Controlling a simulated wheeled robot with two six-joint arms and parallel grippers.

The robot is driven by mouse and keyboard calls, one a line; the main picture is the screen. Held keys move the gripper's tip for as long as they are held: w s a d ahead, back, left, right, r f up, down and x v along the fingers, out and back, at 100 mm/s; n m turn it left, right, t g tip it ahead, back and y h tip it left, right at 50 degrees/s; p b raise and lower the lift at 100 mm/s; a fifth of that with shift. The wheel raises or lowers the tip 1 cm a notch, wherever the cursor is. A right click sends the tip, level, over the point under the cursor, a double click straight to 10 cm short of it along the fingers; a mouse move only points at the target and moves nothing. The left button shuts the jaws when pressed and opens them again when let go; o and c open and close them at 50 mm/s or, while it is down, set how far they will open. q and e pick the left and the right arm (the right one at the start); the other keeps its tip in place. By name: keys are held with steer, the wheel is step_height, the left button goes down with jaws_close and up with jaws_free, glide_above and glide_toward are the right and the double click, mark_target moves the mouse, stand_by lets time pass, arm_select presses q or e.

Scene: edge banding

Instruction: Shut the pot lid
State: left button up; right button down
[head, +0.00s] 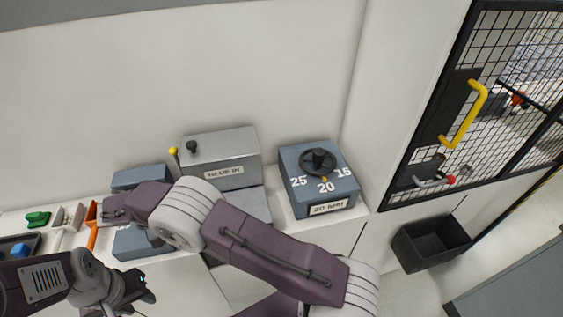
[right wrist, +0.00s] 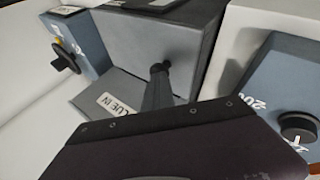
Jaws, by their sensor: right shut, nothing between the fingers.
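A grey box-shaped pot with a "GLUE IN" label (head: 225,148) stands against the wall in the head view. A black knob (head: 191,147) shows at its upper left. The grey pot (right wrist: 140,45) and its label also show in the right wrist view; I cannot tell how far the lid stands open. My right gripper (right wrist: 159,68) is shut and empty in front of the pot's grey face; whether it touches is unclear. In the head view my right arm hides part of the pot. My left gripper (head: 138,290) is low at the left, away from the pot; its jaw gap is unclear.
A blue-grey dial box (head: 330,195) stands right of the pot. Another blue-grey box (head: 143,178) stands left of it, partly behind my right arm. Small tools and a dark tray (head: 20,240) lie far left. A black bin (head: 430,243) and mesh door are at right.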

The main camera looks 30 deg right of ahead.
steer(key=shift+s+a+f, duration=0.1)
steer(key=shift+s+f, duration=0.2)
steer(key=shift+f, duration=0.25)
